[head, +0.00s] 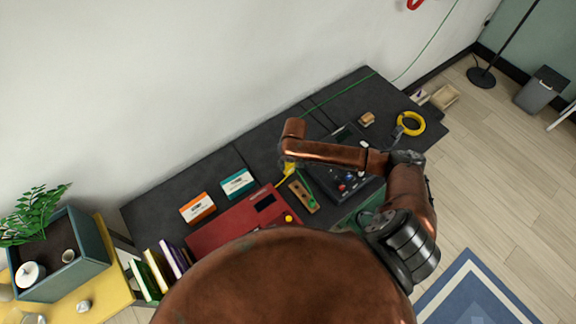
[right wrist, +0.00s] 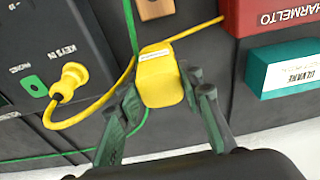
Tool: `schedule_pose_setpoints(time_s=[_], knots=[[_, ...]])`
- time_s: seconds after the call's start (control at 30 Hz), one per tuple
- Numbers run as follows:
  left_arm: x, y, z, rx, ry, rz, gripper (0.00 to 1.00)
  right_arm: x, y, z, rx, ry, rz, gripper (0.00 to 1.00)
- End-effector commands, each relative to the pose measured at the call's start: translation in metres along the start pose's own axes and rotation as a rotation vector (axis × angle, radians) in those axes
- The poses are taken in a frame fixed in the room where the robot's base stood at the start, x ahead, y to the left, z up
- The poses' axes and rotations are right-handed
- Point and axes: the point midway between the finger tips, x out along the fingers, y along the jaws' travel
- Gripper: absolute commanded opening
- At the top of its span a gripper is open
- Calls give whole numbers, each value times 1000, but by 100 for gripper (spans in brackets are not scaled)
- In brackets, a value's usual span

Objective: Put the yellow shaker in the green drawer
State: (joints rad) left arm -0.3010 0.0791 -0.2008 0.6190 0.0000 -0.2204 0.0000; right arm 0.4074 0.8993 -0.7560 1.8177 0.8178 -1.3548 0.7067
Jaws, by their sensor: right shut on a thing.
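The yellow shaker (right wrist: 160,78) is a small rounded yellow block with a pale label. In the right wrist view it sits between the two fingers of my right gripper (right wrist: 163,88), which is shut on it. In the head view the right gripper (head: 289,163) is mostly hidden by its own arm, with a little yellow showing beside it, above the dark table. A green surface (head: 350,217) shows at the table's front edge beside my right arm; it may be the green drawer, but my arm hides much of it. My left gripper is not in view.
A red keyboard (head: 232,225), an orange box (head: 197,208) and a teal box (head: 238,184) are on the dark table. A black device (head: 345,183) lies under my right arm. A yellow cable (right wrist: 105,98) runs beside the shaker. A yellow coil (head: 411,124) lies at the right.

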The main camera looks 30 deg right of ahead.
Motion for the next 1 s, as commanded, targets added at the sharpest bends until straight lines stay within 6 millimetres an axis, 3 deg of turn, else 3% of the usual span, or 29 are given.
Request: schedule_pose_setpoints(time_s=[0.13,0.5,0.53,0.77,1.0], knots=[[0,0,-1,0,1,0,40,20,0,5,1,-3,-1,4],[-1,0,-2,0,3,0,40,24,0,6,1,-2,-1,4],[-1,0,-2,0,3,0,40,24,0,6,1,-2,0,36],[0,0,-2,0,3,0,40,24,0,6,1,-3,0,51],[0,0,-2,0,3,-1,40,24,0,6,1,-2,0,51]])
